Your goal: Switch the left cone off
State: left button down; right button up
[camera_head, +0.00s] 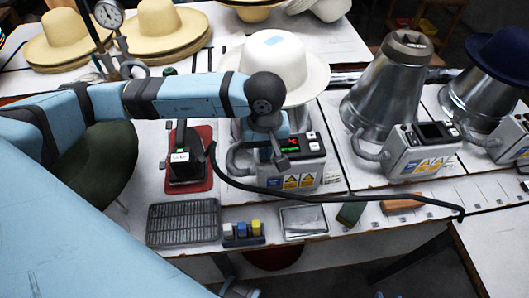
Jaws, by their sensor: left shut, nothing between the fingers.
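The left cone wears a white felt hat (275,65) that hides most of it. Its control box (305,172) stands in front, with a lit display (291,145) showing red and green, buttons at its upper right and warning labels on its face. My left gripper (282,161) comes down over the left part of the box, shut and empty, its tip beside the display. It hides part of the box front. I cannot tell whether it touches the box. My right gripper is not in view.
A bare metal cone (390,90) and a cone with a navy hat (500,58) stand to the right with their own boxes. A black cable (330,199) crosses the bench front. A metal grate (183,222), coloured blocks (242,231) and a tray (304,221) lie there.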

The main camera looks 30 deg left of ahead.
pick_arm(q)
jog(key=shift+f+b, duration=0.55)
jog(key=shift+r, duration=0.15)
jog(key=shift+r+p, duration=0.3)
jog(key=shift+r, duration=0.3)
jog(key=shift+r+p, duration=0.75)
jog(key=shift+r, duration=2)
